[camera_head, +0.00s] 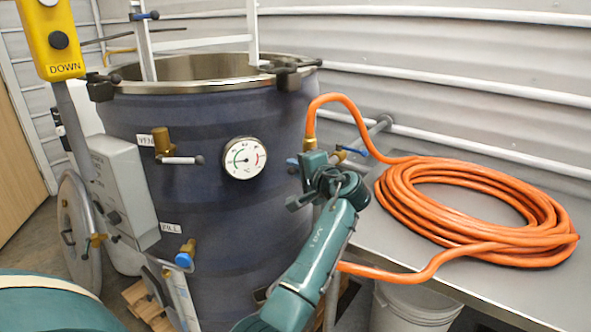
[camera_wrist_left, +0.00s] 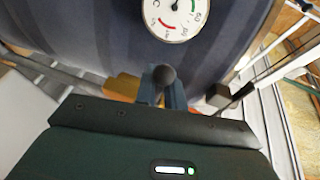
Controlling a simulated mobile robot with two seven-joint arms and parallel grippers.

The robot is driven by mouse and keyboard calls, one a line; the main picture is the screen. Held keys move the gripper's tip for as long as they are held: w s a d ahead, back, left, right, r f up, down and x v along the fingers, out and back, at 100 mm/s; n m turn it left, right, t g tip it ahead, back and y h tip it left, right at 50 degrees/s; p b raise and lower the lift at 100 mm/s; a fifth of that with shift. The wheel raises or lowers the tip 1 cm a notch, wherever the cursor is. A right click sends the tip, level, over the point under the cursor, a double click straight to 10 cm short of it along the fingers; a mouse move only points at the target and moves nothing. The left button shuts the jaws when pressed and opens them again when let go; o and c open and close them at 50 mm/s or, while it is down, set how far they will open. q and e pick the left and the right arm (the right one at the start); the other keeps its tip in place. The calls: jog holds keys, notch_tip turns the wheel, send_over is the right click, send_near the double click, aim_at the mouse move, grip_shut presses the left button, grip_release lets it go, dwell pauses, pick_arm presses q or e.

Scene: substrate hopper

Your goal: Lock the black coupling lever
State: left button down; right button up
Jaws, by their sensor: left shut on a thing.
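My left gripper (camera_head: 306,180) is at the hose coupling on the right side of the dark blue vessel (camera_head: 215,190), below and right of the round gauge (camera_head: 245,158). In the left wrist view the black ball end of a lever (camera_wrist_left: 165,75) shows between the two fingers of the left gripper (camera_wrist_left: 162,92), which is shut on it. The gripper and wrist hide most of the lever and coupling in the head view, so the lever's angle cannot be told. My right gripper is not in view.
An orange hose (camera_head: 350,105) rises from the coupling and lies coiled on the grey bench (camera_head: 540,290) at right. A blue-handled valve (camera_head: 353,151) sits close right of the gripper. A white bucket (camera_head: 410,310) stands under the bench. A yellow pendant (camera_head: 52,38) hangs at left.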

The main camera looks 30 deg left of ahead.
pick_arm(q)
jog(key=c, duration=1.5)
grip_release()
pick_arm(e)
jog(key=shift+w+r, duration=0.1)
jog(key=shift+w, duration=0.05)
pick_arm(q)
jog(key=b+v, duration=0.2)
jog(key=v, duration=1.1)
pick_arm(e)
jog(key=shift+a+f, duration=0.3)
pick_arm(q)
jog(key=shift+s+d, duration=0.1)
